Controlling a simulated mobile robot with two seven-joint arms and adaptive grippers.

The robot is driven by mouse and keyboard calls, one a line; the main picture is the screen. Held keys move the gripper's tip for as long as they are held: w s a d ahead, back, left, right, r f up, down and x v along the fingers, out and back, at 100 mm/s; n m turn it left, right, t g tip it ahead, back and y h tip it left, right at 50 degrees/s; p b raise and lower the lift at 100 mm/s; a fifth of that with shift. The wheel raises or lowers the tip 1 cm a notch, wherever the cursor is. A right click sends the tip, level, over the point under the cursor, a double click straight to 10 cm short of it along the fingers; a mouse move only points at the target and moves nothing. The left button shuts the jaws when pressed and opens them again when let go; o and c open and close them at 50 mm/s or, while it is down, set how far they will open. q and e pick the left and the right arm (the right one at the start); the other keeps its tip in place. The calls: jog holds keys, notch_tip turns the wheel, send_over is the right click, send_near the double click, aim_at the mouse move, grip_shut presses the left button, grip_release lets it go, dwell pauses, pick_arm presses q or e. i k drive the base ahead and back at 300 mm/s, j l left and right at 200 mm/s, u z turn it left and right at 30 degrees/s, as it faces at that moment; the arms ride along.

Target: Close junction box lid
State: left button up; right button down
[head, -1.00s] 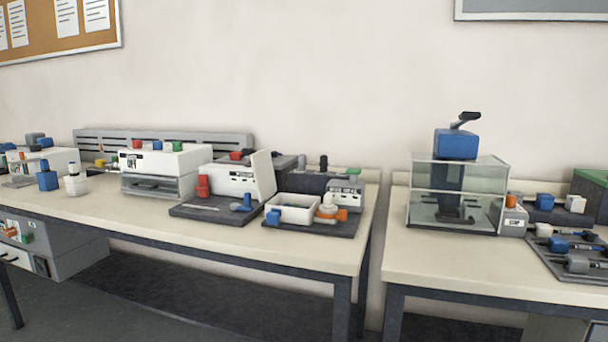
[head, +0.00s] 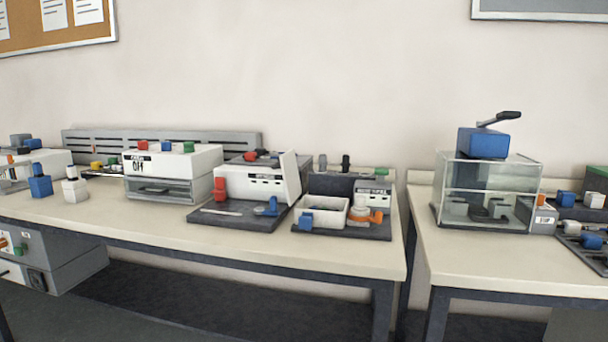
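No part is labelled clearly enough to name it the junction box for sure. A small open white box (head: 325,206) with a blue part (head: 306,221) on its front stands on a dark base plate (head: 356,233) near the right end of the left table. Left of it, a white device (head: 257,183) has a white panel (head: 291,178) standing nearly upright at its right side; whether this is a lid I cannot tell. Neither of my grippers is in view.
The left table (head: 330,258) has a clear front strip. A gap separates it from the right table (head: 500,258), which carries a clear-walled press (head: 487,190) with a blue head. A white-topped unit (head: 172,162) stands further left. Floor shows below the tables.

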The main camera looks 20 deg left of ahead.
aim_at(288, 163)
jog(key=j+z, duration=0.15)
jog(key=j, duration=0.4)
jog(key=k+j+z, duration=0.2)
jog(key=j, duration=0.35)
jog(key=k+j, duration=0.1)
jog(key=j, duration=1.05)
jog(key=k, duration=0.05)
